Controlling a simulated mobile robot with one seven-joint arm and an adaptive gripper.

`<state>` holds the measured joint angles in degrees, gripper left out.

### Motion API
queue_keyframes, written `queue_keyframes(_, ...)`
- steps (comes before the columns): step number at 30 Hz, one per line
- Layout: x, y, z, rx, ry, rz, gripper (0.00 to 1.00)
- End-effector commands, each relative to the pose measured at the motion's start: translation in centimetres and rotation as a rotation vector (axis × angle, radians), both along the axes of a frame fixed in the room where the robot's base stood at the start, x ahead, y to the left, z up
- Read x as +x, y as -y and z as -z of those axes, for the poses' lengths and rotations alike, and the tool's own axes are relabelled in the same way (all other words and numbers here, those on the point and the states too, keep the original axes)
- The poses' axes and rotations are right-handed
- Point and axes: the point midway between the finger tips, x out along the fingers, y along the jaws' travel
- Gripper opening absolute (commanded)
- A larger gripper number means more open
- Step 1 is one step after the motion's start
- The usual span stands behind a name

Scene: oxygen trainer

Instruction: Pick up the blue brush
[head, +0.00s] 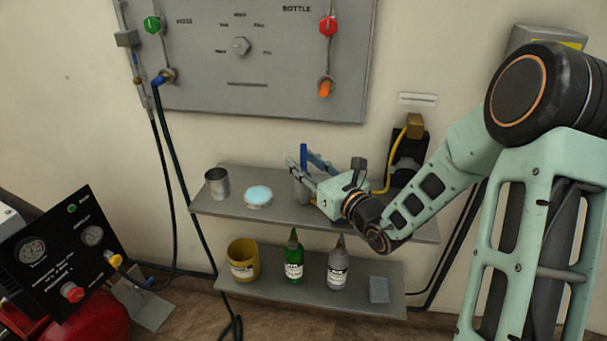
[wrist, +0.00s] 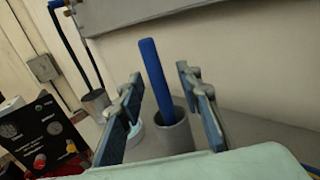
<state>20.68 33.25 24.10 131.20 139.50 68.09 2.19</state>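The blue brush (wrist: 155,80) stands nearly upright in a grey cylindrical cup (wrist: 174,134), with its blue handle sticking out above the rim. In the head view the brush (head: 303,157) and its cup (head: 301,190) are on the upper shelf, and my gripper (head: 306,166) is beside them. My gripper's two fingers (wrist: 158,92) are spread apart, with the handle showing between them and a gap on each side. Its lower end is hidden inside the cup.
On the upper shelf (head: 233,205) stand a metal cup (head: 217,183) and a round container with a light blue top (head: 258,196). The lower shelf holds a yellow pot (head: 243,260), a green bottle (head: 294,258), a grey bottle (head: 338,264) and a grey-blue block (head: 379,289). A wall panel (head: 200,85) is above.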

Motion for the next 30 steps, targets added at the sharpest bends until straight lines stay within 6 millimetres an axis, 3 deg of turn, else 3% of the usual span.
queue_keyframes(3,0.0,0.0,0.0,0.000,0.000,0.000,0.31)
queue_keyframes(12,0.0,0.0,0.0,0.000,0.000,0.000,0.00)
queue_keyframes(22,0.0,0.0,-0.5,-0.001,0.002,-0.001,0.00)
queue_keyframes(30,0.0,0.0,-5.2,-0.003,0.007,-0.001,0.00)
